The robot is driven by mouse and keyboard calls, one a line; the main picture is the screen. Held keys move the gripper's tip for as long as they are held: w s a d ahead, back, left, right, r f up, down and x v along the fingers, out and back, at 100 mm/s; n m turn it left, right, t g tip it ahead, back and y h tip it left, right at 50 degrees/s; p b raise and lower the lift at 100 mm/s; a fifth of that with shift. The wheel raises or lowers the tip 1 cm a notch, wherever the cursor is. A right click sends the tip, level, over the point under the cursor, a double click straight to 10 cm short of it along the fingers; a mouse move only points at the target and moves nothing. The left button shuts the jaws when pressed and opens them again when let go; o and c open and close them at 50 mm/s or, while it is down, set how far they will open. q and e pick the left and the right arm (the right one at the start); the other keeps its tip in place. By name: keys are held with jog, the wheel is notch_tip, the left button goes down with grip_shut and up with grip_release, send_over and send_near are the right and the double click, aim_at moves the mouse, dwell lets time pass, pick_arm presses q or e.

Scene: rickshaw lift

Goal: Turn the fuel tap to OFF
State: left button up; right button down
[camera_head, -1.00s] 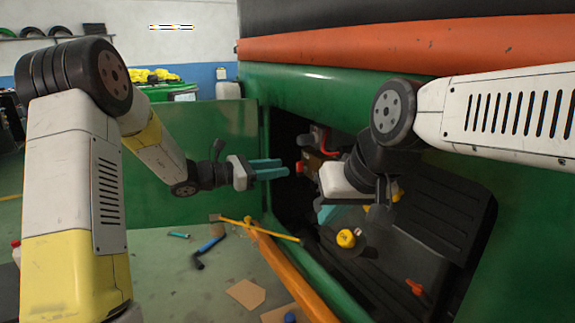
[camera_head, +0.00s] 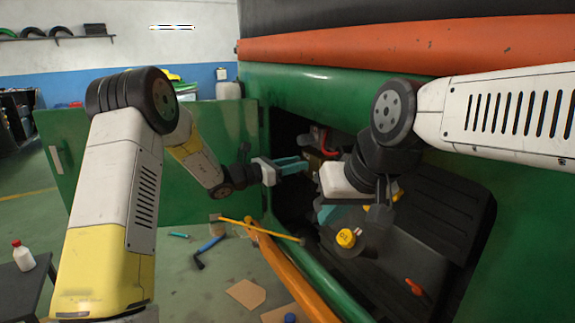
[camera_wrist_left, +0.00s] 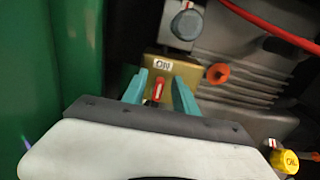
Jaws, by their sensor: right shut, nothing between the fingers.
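The fuel tap (camera_wrist_left: 158,89) shows in the left wrist view as a small red lever with a pale mark, on a brass-coloured block (camera_wrist_left: 182,73). In the head view my left gripper (camera_head: 294,166) reaches into the dark engine opening, and the tap is largely hidden there. My right gripper (camera_head: 326,213) is shut and empty, lower and to the right.
A yellow cap (camera_head: 346,238) and a red-orange lever (camera_head: 413,287) sit on the black engine parts. An orange knob (camera_wrist_left: 218,73) and a dark round knob (camera_wrist_left: 187,24) are near the tap. A green panel (camera_head: 120,160) stands behind my left arm. Tools lie on the floor.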

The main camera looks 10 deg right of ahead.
pick_arm(q)
grip_shut()
jog(key=shift+s+m, duration=0.1)
jog(key=shift+m, duration=0.2)
jog(key=m, duration=0.4)
jog(key=s+f+m, duration=0.1)
jog(key=m, duration=0.3)
jog(key=s+d+m, duration=0.1)
jog(key=m, duration=0.3)
jog(key=shift+f+m, duration=0.3)
jog(key=shift+f, duration=0.05)
jog(key=shift+s+f+m, duration=0.1)
jog(key=shift+f+m, duration=0.2)
jog(key=shift+m, duration=0.85)
jog(key=shift+s+f+m, duration=0.1)
jog(key=shift+f+m, duration=0.15)
jog(key=shift+m, duration=0.9)
